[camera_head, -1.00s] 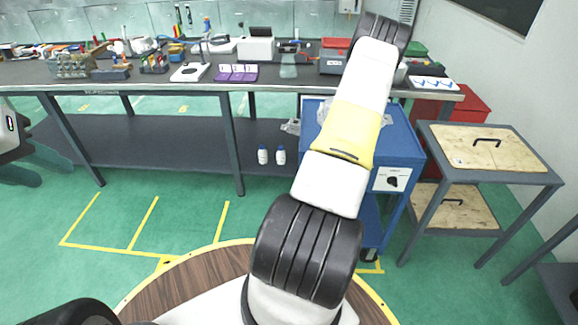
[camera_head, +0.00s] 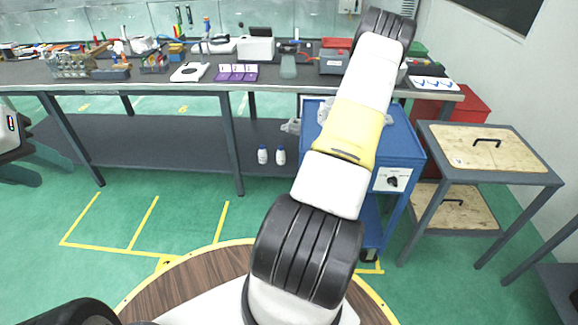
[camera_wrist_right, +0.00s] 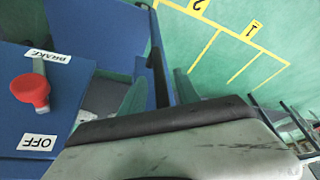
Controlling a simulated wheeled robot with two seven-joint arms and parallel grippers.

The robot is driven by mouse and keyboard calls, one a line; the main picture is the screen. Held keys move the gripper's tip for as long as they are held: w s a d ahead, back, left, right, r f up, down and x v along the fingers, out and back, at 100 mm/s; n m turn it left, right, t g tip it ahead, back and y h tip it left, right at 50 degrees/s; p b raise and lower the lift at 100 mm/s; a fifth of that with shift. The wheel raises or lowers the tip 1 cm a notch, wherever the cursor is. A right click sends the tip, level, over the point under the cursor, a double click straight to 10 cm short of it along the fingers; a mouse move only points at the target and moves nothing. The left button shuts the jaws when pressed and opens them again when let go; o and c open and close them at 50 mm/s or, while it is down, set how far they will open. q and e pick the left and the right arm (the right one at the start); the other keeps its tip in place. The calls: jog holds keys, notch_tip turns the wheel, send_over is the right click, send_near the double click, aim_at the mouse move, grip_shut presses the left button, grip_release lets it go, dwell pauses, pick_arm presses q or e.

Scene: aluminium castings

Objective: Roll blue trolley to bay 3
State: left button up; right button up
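A dark handle bar (camera_wrist_right: 157,72) stands beside the panel. My right gripper (camera_wrist_right: 160,95) has one finger each side of this bar; whether they press on it is unclear. My left gripper (camera_head: 32,177) is at the left edge of the head view, away from the trolley. Its finger gap is not clear.
Yellow floor bays (camera_head: 130,247) lie on open green floor; numbers 1 and 2 show in the right wrist view (camera_wrist_right: 252,28). A long bench (camera_head: 150,88) stands behind. A wood-topped cart (camera_head: 490,155) stands close right of the trolley, with a red cabinet (camera_head: 470,105) behind.

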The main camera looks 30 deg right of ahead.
jog(key=v, duration=0.6)
jog(key=shift+r, duration=0.3)
jog(key=shift+s, duration=0.25)
